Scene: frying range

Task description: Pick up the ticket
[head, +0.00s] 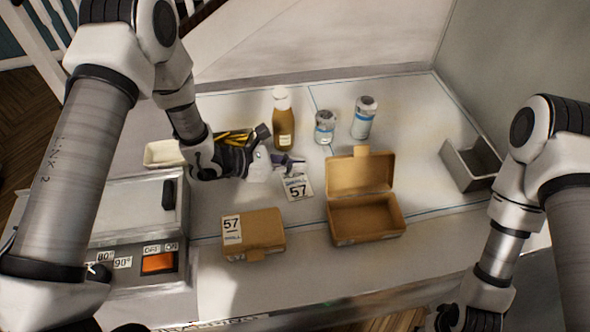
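The ticket (299,188) is a small white card with a bold "57" and lies on the pale counter, left of the open brown box. My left gripper (296,165) is just beyond the ticket's far edge, close to it. Its fingers look parted, with nothing visible between them. Whether a fingertip touches the ticket cannot be told. My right gripper (447,318) is low at the bottom edge, away from the ticket and partly cut off; its fingers are unclear.
A closed brown box (262,236) carries another "57" label. The open box (364,205) looks empty. A sauce bottle (283,120) and two shakers (325,127) (363,118) stand behind. A fryer (130,235) is left; a metal tray (470,166) is right. Fries (236,137) lie behind my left wrist.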

